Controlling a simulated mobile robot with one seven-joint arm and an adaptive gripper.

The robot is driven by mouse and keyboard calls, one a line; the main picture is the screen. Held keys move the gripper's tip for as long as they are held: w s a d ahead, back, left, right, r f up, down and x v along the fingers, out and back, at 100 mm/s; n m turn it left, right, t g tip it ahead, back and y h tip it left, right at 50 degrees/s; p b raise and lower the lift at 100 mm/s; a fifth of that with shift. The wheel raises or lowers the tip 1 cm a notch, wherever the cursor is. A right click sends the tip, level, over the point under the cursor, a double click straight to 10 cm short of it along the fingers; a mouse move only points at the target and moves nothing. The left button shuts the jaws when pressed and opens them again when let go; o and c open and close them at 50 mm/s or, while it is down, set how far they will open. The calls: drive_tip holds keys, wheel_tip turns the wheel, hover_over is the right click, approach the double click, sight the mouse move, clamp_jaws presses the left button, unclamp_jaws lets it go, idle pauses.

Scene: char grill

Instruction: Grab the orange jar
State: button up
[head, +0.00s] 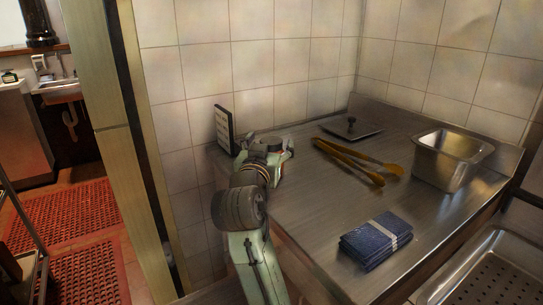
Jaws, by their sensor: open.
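I cannot make out an orange jar in the head view. My gripper (268,149) is open over the back left part of the steel counter (310,205), close to the tiled wall. A dark round shape shows at the gripper's far end; I cannot tell whether it is part of the gripper or the top of something behind it. My arm and gripper hide that patch of counter.
A black-framed card (224,130) stands left of my gripper.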

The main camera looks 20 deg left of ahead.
drive_tip(key=shift+w+a, duration=0.15)
drive_tip(key=shift+w, duration=0.95)
drive_tip(key=c, duration=1.5)
drive_tip(key=shift+r, duration=0.15)
